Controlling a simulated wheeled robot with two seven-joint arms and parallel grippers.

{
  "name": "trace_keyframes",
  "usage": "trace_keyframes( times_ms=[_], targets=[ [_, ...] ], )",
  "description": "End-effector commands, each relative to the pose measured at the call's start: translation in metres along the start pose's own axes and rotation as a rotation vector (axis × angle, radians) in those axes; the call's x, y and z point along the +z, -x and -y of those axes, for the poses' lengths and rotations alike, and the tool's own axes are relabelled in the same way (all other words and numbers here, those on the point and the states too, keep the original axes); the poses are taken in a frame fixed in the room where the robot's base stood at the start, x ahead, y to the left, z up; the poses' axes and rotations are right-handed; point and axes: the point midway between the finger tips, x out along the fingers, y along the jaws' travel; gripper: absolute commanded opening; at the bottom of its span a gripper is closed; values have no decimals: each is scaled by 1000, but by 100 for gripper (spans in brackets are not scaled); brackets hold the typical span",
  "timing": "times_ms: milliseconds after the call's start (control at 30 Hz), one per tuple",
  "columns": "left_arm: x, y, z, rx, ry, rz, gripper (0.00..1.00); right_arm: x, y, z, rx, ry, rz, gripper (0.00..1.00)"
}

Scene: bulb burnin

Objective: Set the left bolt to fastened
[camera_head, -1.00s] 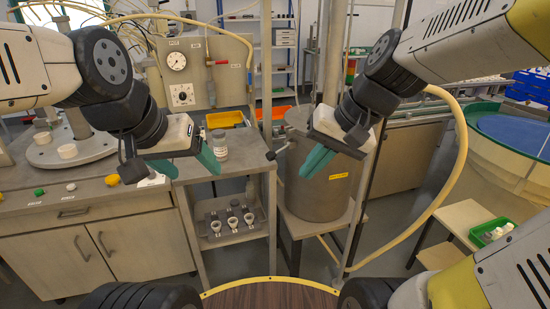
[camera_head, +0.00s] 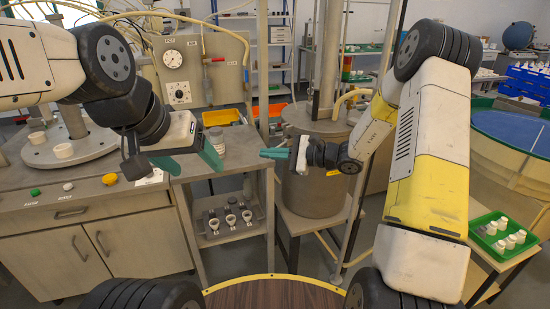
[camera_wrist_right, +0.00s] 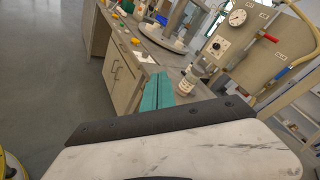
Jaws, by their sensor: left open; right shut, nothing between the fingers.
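A grey metal vessel (camera_head: 312,200) with a lid (camera_head: 325,120) stands right of the bench in the head view. The left bolt cannot be made out clearly; my right gripper covers the vessel's upper left rim. My right gripper (camera_head: 264,153) is shut and empty, its green fingers pointing left in front of that rim. Whether it touches anything there I cannot tell. Its shut fingers also show in the right wrist view (camera_wrist_right: 158,88), pointing towards the bench. My left gripper (camera_head: 188,162) is open and empty above the bench's right end.
A gauge panel (camera_head: 190,75) rises behind. A low shelf holds several white cups (camera_head: 230,221). A green tray (camera_head: 497,236) of white bottles is at right. A yellow hose passes near the vessel.

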Motion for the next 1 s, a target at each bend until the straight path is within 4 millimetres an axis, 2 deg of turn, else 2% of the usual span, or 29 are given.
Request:
trace_keyframes(
  times_ms=[33,167,300,400,500,600,700,1000],
  targets=[
    [0,0,0,0,0,0,69,-24,-3,-1,-58,-61,-6,0],
    [0,0,0,0,0,0,69,-82,-3,0,-218,-194,-36,0],
    [0,0,0,0,0,0,69,-144,2,-7,-377,-318,-85,0],
    [0,0,0,0,0,0,69,-178,8,-16,-467,-385,-121,0],
    [0,0,0,0,0,0,69,-204,14,-25,-531,-433,-151,0],
    [0,0,0,0,0,0,69,-219,17,-30,-570,-458,-171,0],
    [0,0,0,0,0,0,69,-225,19,-33,-587,-469,-180,0],
    [0,0,0,0,0,0,69,-225,19,-33,-588,-470,-181,0]
  ],
)
